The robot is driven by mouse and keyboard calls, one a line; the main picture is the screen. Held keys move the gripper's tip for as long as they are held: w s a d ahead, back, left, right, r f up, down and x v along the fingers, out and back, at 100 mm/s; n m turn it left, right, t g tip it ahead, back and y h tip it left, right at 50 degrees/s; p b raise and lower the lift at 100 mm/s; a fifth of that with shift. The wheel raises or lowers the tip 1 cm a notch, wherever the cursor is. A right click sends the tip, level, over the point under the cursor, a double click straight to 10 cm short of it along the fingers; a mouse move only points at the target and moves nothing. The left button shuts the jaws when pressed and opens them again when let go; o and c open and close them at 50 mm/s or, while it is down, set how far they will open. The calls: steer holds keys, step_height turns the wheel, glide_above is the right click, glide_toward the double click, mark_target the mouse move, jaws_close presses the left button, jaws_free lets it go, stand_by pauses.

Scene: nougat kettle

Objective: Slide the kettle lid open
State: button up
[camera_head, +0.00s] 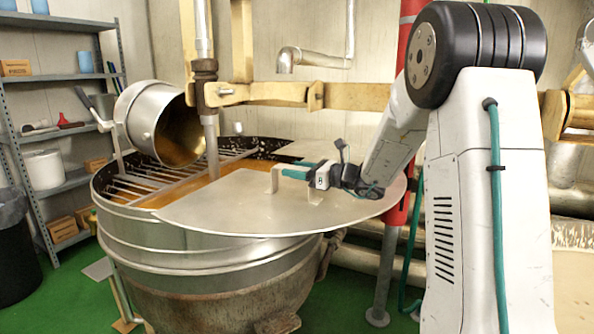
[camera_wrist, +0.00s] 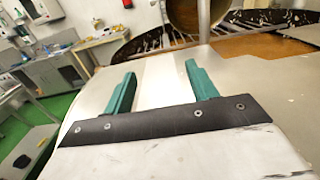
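The kettle lid (camera_head: 235,208) is a flat, thin metal plate over the front right of the round kettle (camera_head: 180,262). It also fills much of the wrist view (camera_wrist: 245,85). A bent metal handle (camera_head: 273,181) stands up from the lid, partly hidden by my gripper. My gripper (camera_head: 293,171) is at the handle, just above the lid. In the wrist view its two teal fingers (camera_wrist: 160,82) are spread wide, with a paler metal strip between them. I cannot tell whether the fingers touch the handle. Brown contents and a grate show in the uncovered part of the kettle.
A tilted metal drum (camera_head: 150,120) and a vertical shaft (camera_head: 210,135) stand over the kettle's uncovered part. A red post (camera_head: 396,215) rises behind the lid's right side. Shelves (camera_head: 60,78) and a dark bin (camera_head: 16,250) are at the left. Green floor shows around the kettle.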

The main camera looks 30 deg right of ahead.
steer(key=v, duration=0.7)
steer(key=shift+s+d, duration=0.25)
steer(key=shift+s, duration=0.05)
stand_by(0.5)
